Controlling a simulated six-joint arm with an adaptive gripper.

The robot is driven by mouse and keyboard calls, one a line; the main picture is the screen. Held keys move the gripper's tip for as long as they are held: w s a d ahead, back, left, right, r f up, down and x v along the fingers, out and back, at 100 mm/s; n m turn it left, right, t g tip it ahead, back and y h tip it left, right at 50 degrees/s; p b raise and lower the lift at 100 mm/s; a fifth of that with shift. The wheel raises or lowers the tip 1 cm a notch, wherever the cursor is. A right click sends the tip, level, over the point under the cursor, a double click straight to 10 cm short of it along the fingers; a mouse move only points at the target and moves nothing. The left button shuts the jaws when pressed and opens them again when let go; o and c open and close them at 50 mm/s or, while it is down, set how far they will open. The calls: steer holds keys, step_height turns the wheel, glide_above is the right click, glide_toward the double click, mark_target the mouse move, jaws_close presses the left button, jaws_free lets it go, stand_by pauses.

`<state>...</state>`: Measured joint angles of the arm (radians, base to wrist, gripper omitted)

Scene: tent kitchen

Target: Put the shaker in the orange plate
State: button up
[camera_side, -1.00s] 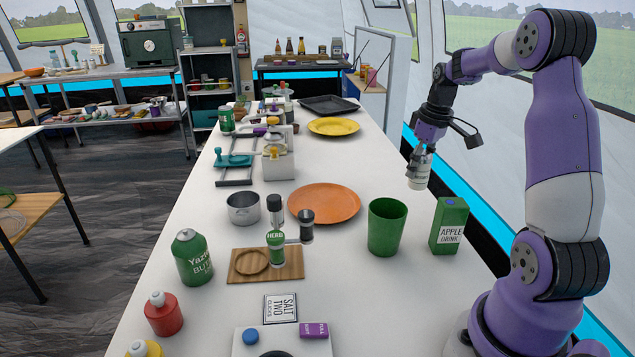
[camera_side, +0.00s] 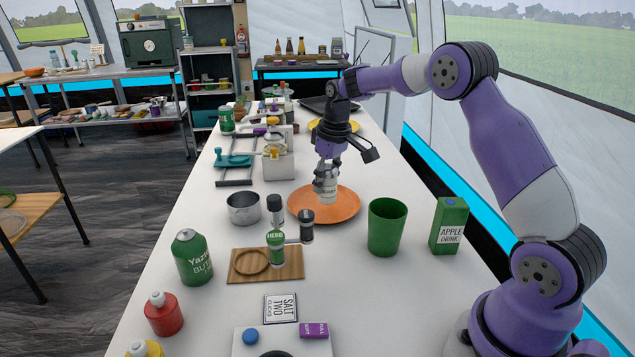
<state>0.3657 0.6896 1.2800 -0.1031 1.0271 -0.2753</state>
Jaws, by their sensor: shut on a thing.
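The orange plate (camera_side: 347,207) lies flat in the middle of the white table. My gripper (camera_side: 326,176) is over the plate, pointing down. It is shut on the white shaker (camera_side: 328,190), gripping its upper part. The shaker is upright and hides part of the plate. I cannot tell whether its bottom touches the plate or hangs just above it.
A green cup (camera_side: 386,228) and an apple drink carton (camera_side: 449,226) stand right of the plate. Several small shakers, including a green herb one (camera_side: 276,249), stand in front. A metal pot (camera_side: 244,208) is to the left. A yellow plate (camera_side: 352,125) lies behind.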

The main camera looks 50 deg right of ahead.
mark_target(327, 194)
steer(key=shift+f, duration=2)
steer(key=shift+f, duration=0.15)
steer(key=o, duration=1.2)
